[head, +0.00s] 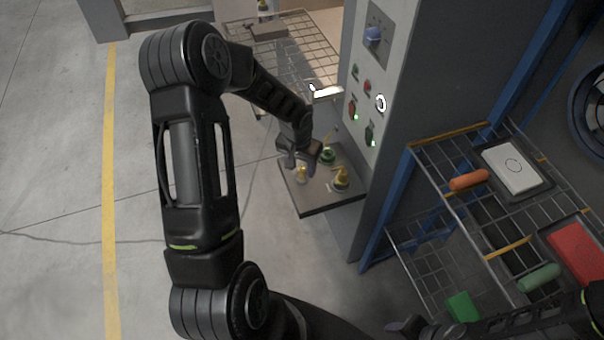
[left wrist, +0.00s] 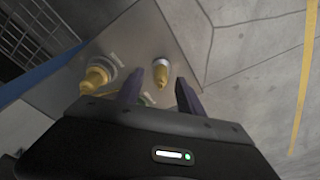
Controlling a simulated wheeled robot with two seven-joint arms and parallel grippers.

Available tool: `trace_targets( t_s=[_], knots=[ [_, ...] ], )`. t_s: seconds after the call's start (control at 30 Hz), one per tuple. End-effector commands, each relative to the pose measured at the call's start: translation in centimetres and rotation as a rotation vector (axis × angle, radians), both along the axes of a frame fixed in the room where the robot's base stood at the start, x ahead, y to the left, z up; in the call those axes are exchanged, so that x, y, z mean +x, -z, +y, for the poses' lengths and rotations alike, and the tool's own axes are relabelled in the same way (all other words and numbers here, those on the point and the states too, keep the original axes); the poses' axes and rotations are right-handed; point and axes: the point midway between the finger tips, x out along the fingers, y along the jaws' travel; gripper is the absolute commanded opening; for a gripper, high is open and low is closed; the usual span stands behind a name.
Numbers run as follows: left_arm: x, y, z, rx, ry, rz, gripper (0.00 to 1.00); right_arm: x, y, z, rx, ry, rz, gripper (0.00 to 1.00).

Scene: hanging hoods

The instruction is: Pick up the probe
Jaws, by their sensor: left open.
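A small grey shelf (head: 318,205) juts from the cabinet and carries a few yellow-topped fittings. A slim yellow piece (head: 301,172), which looks like the probe, stands near its left edge; it also shows in the left wrist view (left wrist: 161,75), ahead of the fingers. A bulkier yellow fitting (head: 341,179) on a round base stands to the right, and it shows at left in the wrist view (left wrist: 97,77). A green-based fitting (head: 327,156) is partly hidden by my gripper. My left gripper (head: 298,162) is open and empty above the shelf. My right gripper (head: 406,326) shows only partly at the bottom.
The grey cabinet (head: 410,75) with a knob and lit buttons rises just right of the shelf. A wire rack (head: 290,50) is behind. Another rack (head: 440,200) at right holds an orange cylinder (head: 468,180) and green pieces. Open floor (head: 60,180) lies left.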

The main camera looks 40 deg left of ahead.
Motion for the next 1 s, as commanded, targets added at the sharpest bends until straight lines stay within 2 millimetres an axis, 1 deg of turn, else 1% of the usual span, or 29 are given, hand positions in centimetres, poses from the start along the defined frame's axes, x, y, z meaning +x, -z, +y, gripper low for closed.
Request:
trace_targets(
  t_s=[0.03, 0.13, 0.27, 0.83, 0.87, 1.0],
  knots=[
    [0.0, 0.6, 0.1, -0.002, 0.000, 0.004, 0.45, 0.0, -0.5, 0.0, -0.001, 0.000, 0.001, 0.36],
    [0.3, 2.2, 0.2, -0.001, 0.000, 0.003, 0.45, -0.1, -0.6, 0.0, -0.002, 0.000, 0.003, 0.36],
    [0.4, 3.1, 0.2, 0.001, 0.000, 0.001, 0.45, -0.1, -0.7, 0.0, -0.003, 0.001, 0.003, 0.36],
    [0.5, 3.1, 0.2, 0.000, 0.000, 0.000, 0.45, -0.1, -0.6, 0.0, -0.002, 0.000, 0.003, 0.36],
    [0.5, 3.1, 0.2, 0.000, 0.000, 0.000, 0.44, -0.1, -0.6, 0.0, -0.002, 0.000, 0.003, 0.36],
    [0.5, 3.1, 0.2, 0.000, 0.000, 0.000, 0.32, -0.1, -0.6, 0.0, -0.002, 0.000, 0.003, 0.36]
  ],
)
